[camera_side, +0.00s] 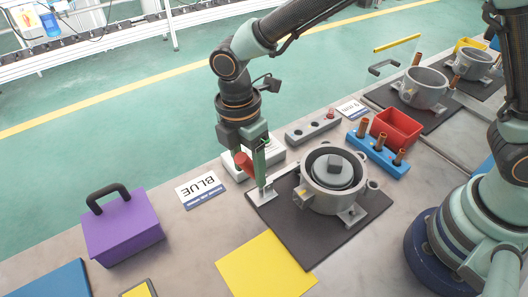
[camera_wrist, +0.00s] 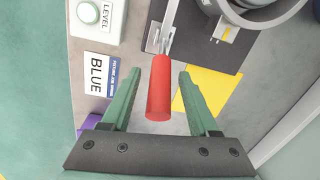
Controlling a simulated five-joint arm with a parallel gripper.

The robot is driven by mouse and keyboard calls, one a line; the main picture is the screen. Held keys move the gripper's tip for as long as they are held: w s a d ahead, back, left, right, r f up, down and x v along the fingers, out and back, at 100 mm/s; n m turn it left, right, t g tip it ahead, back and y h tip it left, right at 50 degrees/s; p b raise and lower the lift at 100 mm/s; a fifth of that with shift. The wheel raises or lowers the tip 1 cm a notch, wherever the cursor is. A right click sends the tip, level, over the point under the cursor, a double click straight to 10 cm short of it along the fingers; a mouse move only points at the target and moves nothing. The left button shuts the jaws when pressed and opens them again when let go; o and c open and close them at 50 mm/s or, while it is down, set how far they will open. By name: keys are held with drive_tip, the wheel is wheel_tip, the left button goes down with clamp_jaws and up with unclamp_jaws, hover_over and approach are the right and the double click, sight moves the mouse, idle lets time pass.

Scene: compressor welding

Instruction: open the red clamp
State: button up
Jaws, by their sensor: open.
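The red clamp handle (camera_wrist: 159,88) stands between the two open fingers of my gripper (camera_wrist: 160,100) in the wrist view, with visible gaps on both sides. In the side view the red clamp handle (camera_side: 244,164) shows just left of my gripper (camera_side: 262,180), tilted up. The clamp's metal base (camera_side: 262,195) sits at the left corner of the dark mat, beside the grey compressor housing (camera_side: 332,178). My gripper points down over the clamp and is empty. Part of the clamp is hidden behind my fingers in the side view.
A purple box with a black handle (camera_side: 121,228), a BLUE card (camera_side: 202,189) and a yellow sheet (camera_side: 265,266) lie around the mat. A blue rack with copper pieces (camera_side: 378,155) and a red bin (camera_side: 397,128) stand right of the housing. A white LEVEL box (camera_wrist: 98,18) is near the clamp.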

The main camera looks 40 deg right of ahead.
clamp_jaws()
idle(1.4)
